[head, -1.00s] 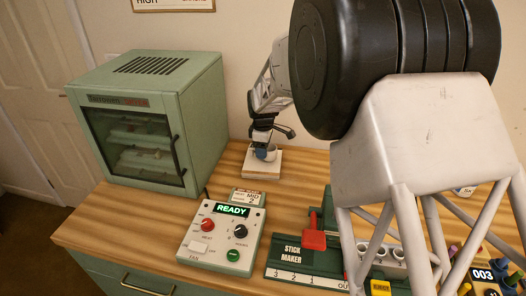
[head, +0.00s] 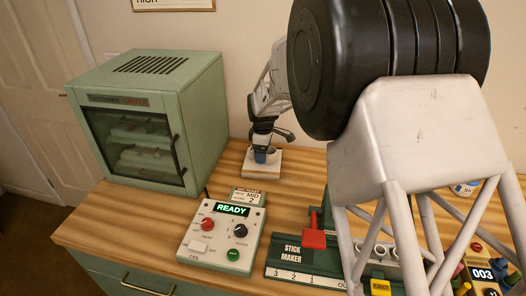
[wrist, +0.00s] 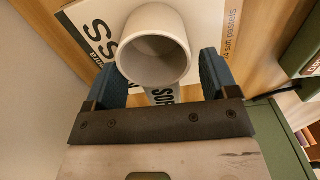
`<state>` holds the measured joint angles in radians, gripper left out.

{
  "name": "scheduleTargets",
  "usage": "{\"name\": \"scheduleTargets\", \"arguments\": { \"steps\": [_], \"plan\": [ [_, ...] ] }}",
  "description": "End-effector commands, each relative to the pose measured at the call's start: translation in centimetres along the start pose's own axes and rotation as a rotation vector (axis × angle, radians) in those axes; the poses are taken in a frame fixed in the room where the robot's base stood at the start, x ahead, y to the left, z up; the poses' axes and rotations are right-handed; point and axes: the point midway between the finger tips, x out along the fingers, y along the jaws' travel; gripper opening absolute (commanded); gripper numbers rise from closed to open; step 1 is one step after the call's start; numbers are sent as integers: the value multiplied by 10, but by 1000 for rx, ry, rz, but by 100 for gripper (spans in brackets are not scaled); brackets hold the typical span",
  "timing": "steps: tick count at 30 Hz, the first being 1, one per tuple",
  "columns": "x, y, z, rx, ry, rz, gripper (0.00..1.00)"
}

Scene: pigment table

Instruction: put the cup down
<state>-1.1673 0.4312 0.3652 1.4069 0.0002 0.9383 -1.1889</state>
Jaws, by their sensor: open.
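The cup (wrist: 152,58) is pale grey-white and round-mouthed. In the wrist view I look into its open mouth, which appears empty. It stands over the top of a white box (wrist: 205,18) with dark lettering; its base is hidden, so I cannot see the contact. In the head view the cup is small and partly hidden behind the blue fingers of my gripper (head: 262,152), over the white box (head: 262,167). In the wrist view my gripper (wrist: 158,72) is open, with one blue finger on each side of the cup.
A green oven cabinet (head: 150,110) stands left of the box. In front are a control box (head: 220,236) reading READY and a green stick maker (head: 292,262) with a red handle. Bare wooden table (head: 120,222) lies between cabinet and control box.

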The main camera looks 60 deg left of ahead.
Motion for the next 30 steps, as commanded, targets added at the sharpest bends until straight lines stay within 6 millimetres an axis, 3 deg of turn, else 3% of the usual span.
{"name": "scheduleTargets", "arguments": {
  "steps": [11, 30],
  "plan": [
    [-16, 0, 0, 0, 0, 1, 80],
    [-107, 0, 0, 0, 0, 1, 80]
  ]
}}
